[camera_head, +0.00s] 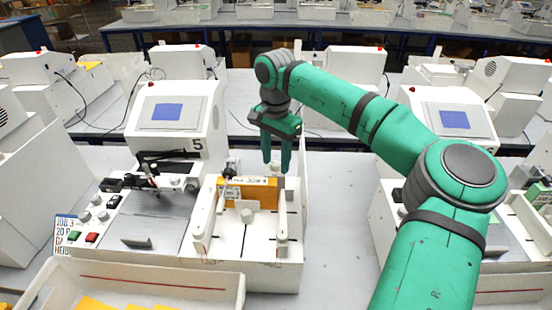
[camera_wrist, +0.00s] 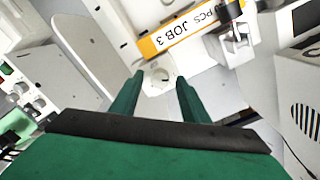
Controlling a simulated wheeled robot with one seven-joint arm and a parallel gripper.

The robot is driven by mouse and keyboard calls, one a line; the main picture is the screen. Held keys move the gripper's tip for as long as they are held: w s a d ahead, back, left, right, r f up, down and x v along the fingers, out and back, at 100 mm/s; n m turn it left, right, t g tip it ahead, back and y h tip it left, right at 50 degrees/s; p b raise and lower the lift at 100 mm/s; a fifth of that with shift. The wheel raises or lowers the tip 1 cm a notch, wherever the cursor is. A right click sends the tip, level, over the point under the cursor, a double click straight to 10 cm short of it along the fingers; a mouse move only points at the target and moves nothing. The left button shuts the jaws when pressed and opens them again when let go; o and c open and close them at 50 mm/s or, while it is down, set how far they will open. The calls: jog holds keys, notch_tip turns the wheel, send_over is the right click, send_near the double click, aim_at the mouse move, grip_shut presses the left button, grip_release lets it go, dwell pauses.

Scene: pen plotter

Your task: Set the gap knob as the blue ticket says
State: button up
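A small blue-edged ticket (camera_head: 68,232) stands at the front left corner of the plotter; it begins "JOB 3" and "20 P", and its other lines are too small or cut off to read. Several grey knobs (camera_head: 97,201) sit on the white control panel behind it; I cannot tell which is the gap knob or read any setting. My gripper (camera_head: 276,166) hangs over the right rear of the machine's white tray, well right of the knobs. In the wrist view its fingers (camera_wrist: 161,77) are apart with nothing held; a white part shows below between them. Knobs also show at the left edge (camera_wrist: 22,88).
A green button (camera_head: 74,236) and a red button (camera_head: 91,237) sit near the ticket. An orange strip (camera_wrist: 180,34) reads "JOB 3". A white bin (camera_head: 150,279) stands in front. Bare table lies right of the machine.

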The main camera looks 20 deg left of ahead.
aim_at(277, 163)
notch_tip(277, 163, up, 11)
dwell(0.7)
jog(key=shift+d+f, duration=0.1)
jog(key=shift+f, duration=0.05)
